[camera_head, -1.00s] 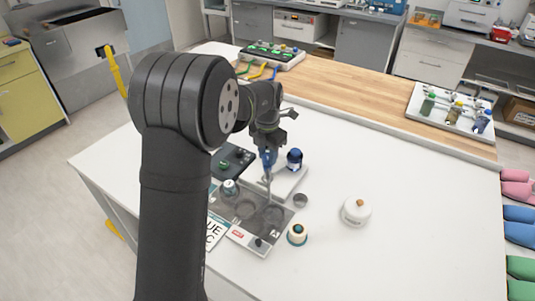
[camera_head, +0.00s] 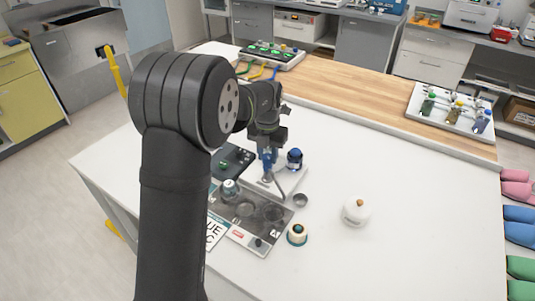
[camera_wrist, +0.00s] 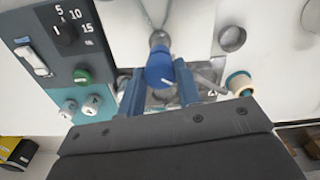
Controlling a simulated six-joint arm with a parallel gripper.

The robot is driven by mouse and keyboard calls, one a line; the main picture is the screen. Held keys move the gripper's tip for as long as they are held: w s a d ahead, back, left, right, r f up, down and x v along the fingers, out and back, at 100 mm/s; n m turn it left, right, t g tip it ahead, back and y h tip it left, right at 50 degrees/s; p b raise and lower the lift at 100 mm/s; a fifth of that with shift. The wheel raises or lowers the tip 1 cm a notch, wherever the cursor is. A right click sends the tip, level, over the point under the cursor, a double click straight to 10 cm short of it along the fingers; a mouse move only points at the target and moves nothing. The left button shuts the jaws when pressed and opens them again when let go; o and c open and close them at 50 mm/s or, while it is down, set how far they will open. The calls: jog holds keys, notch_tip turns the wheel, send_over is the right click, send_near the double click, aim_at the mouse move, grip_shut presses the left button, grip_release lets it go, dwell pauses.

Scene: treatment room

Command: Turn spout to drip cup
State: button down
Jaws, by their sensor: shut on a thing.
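The grey spout (camera_head: 282,190) is a thin curved tube below my gripper in the head view. Its free end points right, toward the small grey drip cup (camera_head: 300,200), and looks close to its rim. I cannot tell whether it is over the cup. The cup also shows at the upper right of the wrist view (camera_wrist: 232,38). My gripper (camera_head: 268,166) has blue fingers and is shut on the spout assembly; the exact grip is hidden. In the wrist view a blue rounded part (camera_wrist: 160,68) shows between the fingers.
A dark control box with a green button (camera_wrist: 82,76) stands left of the gripper. A blue-capped bottle (camera_head: 294,158) stands close behind it. A teal-ringed white jar (camera_head: 297,235) and a white round pot (camera_head: 356,211) stand at front right.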

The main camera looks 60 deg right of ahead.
jog(key=c, duration=1)
grip_release()
jog(key=shift+c, duration=0.2)
notch_tip(320, 180, up, 18)
jog(key=shift+f, duration=0.25)
